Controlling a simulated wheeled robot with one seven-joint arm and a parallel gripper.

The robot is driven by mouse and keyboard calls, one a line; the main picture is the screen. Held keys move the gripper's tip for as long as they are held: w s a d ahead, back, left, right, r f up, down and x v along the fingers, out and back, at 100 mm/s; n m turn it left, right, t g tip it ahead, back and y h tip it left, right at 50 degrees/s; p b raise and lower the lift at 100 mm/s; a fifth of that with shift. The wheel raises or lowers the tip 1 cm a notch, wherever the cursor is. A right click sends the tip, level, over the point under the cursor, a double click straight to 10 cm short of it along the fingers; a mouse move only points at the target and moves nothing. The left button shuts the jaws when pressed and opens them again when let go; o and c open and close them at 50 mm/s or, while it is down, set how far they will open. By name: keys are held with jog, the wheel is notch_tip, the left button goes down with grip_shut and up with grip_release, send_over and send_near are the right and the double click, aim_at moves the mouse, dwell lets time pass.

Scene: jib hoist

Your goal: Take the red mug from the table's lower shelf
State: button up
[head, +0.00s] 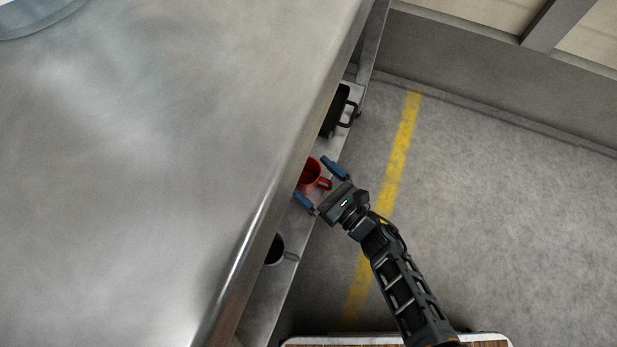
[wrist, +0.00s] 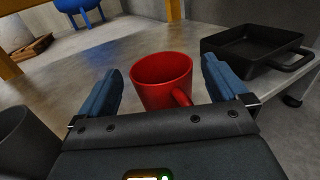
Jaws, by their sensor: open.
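The red mug (head: 310,174) stands upright on the table's lower shelf (head: 266,300), partly under the edge of the metal table top (head: 170,150). In the wrist view the mug (wrist: 160,78) sits between the two blue fingers of my gripper (wrist: 163,90), with its handle toward the palm. My gripper (head: 318,183) also shows in the head view, reaching in from the lower right. It is open, with one finger on each side of the mug and gaps visible in the wrist view. The mug's lower part is hidden by the gripper body.
A black pan with a handle (wrist: 258,52) stands to the mug's right on the shelf; in the head view it is farther back (head: 338,110). A dark cup (head: 275,250) stands on the near side. The table top overhangs the shelf. Open floor (head: 480,200) lies to the right.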

jog(key=shift+w+a, duration=0.3)
jog(key=shift+c, duration=0.5)
jog(key=c, duration=0.9)
jog(key=shift+c, duration=0.2)
jog(key=shift+r, duration=0.15)
